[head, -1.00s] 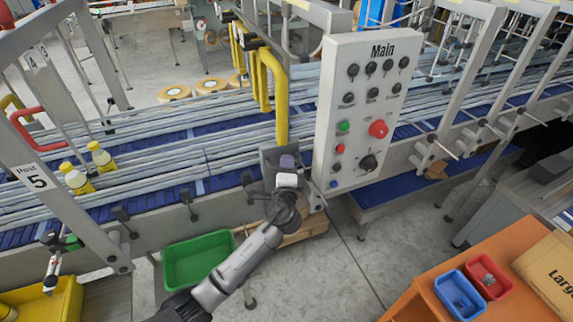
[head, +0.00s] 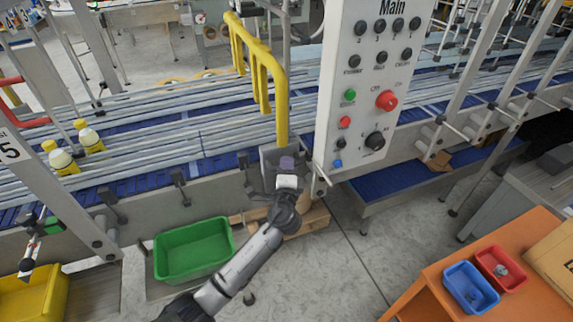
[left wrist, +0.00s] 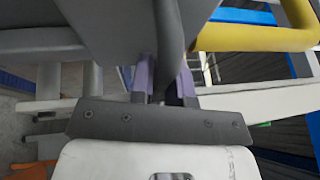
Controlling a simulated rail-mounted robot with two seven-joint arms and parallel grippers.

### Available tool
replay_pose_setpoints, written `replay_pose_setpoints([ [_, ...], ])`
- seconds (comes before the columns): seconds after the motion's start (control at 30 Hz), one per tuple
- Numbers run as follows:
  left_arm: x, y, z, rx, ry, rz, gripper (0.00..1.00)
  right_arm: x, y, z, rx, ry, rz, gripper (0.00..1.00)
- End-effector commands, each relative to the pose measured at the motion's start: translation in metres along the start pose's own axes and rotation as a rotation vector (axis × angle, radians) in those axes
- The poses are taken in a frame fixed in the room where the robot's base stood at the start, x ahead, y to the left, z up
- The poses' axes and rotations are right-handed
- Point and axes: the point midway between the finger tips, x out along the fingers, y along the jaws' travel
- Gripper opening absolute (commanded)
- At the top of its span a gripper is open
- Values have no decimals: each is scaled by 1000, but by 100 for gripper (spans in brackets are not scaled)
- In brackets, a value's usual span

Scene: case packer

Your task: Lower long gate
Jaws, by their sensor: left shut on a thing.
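The yellow long gate (head: 281,100) stands raised over the conveyor, left of the Main panel, its near post running down to a grey bracket (head: 270,157). A yellow tube (left wrist: 255,38) also shows at the upper right in the left wrist view. My left gripper (head: 287,163) is at the foot of this post. In the left wrist view its purple fingers (left wrist: 168,80) are shut around a dark grey upright bar (left wrist: 170,40). How that bar joins the gate is hidden. My right gripper is not in view.
The Main panel (head: 365,70) with knobs and buttons stands close right of my left gripper. A green bin (head: 195,250) is below, and an orange table (head: 425,285) stands at lower right.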

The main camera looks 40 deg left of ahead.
Motion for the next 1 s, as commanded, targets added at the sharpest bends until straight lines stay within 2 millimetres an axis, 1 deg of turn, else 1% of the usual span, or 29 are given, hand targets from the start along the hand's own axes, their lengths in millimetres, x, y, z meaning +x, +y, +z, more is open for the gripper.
replay_pose_setpoints([
  [0.03, -5, 27, -2, 1, 0, 3, 0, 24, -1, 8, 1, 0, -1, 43],
  [0.1, -8, 44, -3, 2, 0, 3, 0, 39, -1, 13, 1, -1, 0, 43],
  [0.2, -12, 67, -5, 1, 0, 4, 0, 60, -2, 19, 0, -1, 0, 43],
  [0.3, -16, 85, -7, 1, 1, 3, 0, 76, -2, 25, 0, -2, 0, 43],
  [0.4, -18, 96, -8, 1, 1, 2, 0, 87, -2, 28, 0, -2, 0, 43],
  [0.53, -19, 103, -8, 1, 1, 1, 0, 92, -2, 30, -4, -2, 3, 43],
  [0.87, -19, 106, -8, 1, 1, 8, 0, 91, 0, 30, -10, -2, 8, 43],
  [0.9, -20, 106, -8, 1, 1, 9, 18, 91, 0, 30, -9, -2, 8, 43],
  [1.0, -20, 106, -8, 1, 1, 9, 27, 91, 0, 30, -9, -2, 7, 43],
])
